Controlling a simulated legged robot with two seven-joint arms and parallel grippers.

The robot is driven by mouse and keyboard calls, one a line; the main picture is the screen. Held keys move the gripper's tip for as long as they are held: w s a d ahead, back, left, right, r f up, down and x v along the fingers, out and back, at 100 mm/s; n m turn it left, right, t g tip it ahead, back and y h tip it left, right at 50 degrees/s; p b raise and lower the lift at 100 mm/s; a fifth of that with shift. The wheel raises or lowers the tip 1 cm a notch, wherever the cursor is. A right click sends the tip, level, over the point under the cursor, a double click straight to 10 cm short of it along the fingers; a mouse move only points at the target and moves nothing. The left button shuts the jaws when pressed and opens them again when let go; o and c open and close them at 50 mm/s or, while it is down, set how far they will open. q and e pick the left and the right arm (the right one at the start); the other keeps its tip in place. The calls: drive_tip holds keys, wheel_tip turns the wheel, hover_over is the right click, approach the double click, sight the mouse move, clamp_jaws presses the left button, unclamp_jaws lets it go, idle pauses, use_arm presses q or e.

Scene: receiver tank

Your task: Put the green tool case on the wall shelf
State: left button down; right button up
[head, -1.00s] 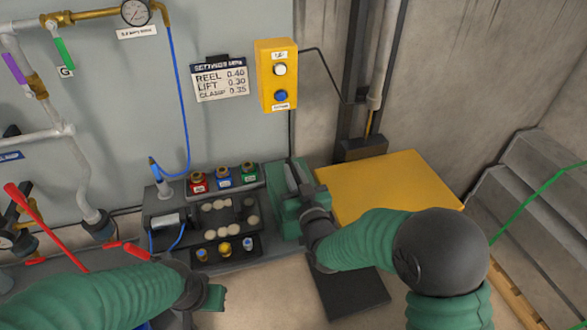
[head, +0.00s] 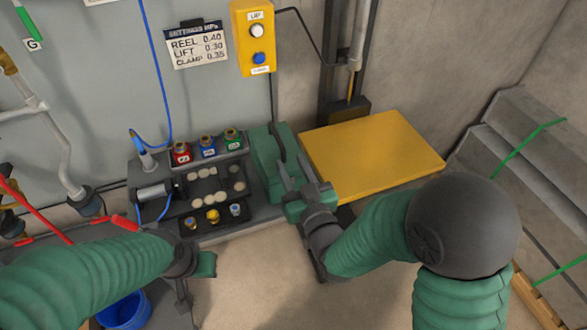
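The green tool case (head: 264,163) stands at the right end of the dark bench, beside the yellow platform. A dark bar, perhaps its handle, runs along its top. My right gripper (head: 289,182) is over the near right part of the case, in front of the bar. It overlaps the case in the picture; I cannot tell whether its fingers are closed on anything. My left gripper (head: 203,268) is low at the left, in front of the bench and apart from the case; its fingers are not clear. I cannot make out a wall shelf.
The yellow platform (head: 375,152) is bare. A bench panel (head: 212,190) carries red, blue and green fittings. A yellow button box (head: 254,38) hangs on the wall. A blue bucket (head: 122,310) stands at the lower left. Concrete steps (head: 540,150) are at the right.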

drive_tip(key=shift+s+d, duration=0.15)
drive_tip(key=shift+s, duration=0.4)
drive_tip(key=d+f+g+h, duration=0.2)
drive_tip(key=d+f+g, duration=0.2)
drive_tip(key=d+f, duration=0.15)
drive_tip(key=s+d+f+m+g+h, duration=0.1)
drive_tip(key=s+d+f+g, duration=0.3)
drive_tip(key=s, duration=0.4)
drive_tip(key=s+d+f+m+g+h, duration=0.2)
drive_tip(key=s+d+f+g, duration=0.2)
drive_tip(key=s, duration=0.5)
drive_tip(key=d+g, duration=0.2)
drive_tip(key=d, duration=0.1)
drive_tip(key=shift+s+d+f+m+g+h, duration=0.2)
drive_tip(key=shift+s+d+m+g+h, duration=0.1)
drive_tip(key=shift+d, duration=0.1)
drive_tip(key=shift+w, duration=0.1)
